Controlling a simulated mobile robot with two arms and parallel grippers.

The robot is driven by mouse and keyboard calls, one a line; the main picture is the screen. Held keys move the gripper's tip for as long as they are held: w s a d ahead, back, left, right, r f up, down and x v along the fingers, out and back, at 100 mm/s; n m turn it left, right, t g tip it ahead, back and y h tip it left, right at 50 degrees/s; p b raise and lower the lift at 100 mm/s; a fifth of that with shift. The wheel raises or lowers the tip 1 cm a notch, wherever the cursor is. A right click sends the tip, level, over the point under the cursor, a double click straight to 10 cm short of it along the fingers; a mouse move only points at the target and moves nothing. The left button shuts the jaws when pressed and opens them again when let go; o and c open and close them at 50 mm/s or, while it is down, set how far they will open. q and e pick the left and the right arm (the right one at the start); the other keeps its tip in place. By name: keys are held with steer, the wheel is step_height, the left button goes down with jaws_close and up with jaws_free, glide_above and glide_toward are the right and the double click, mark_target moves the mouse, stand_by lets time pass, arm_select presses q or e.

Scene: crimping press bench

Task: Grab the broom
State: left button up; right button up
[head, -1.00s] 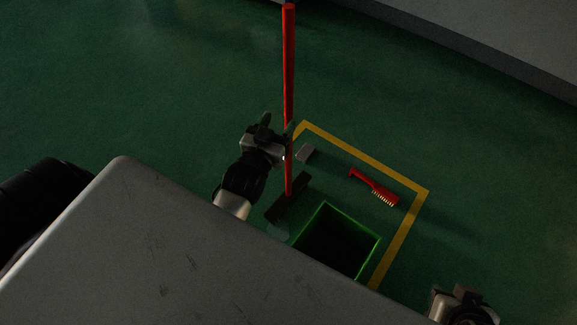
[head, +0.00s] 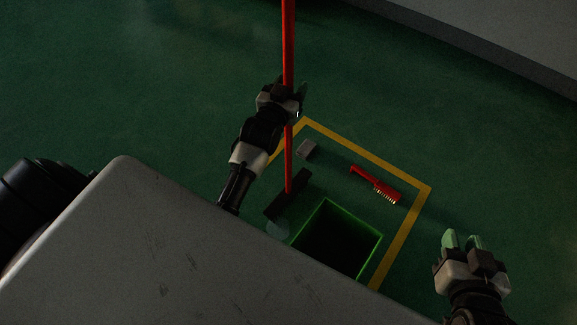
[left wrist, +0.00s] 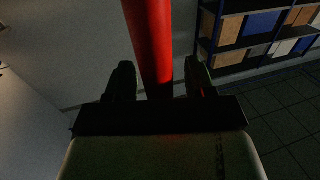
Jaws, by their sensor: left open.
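The broom has a long red handle (head: 288,45) standing upright in the head view, with a dark head (head: 287,194) on the floor. My left gripper (head: 290,92) is at the handle, partway up. In the left wrist view the handle (left wrist: 150,45) passes between the two open fingers of my left gripper (left wrist: 158,82); I cannot tell whether either finger touches it. My right gripper (head: 464,242) is at the lower right, away from the broom, with its two green-lit fingertips apart and nothing visible between them.
A green-rimmed bin (head: 352,224) stands beside the broom head. A red brush (head: 375,185) and a small grey block (head: 307,149) lie inside the yellow floor line (head: 405,240). Green floor at the upper left is clear.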

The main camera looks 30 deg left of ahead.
arm_select(q)
steer(key=shift+w, duration=0.35)
jaws_close()
stand_by(1.2)
steer(key=shift+r, duration=0.15)
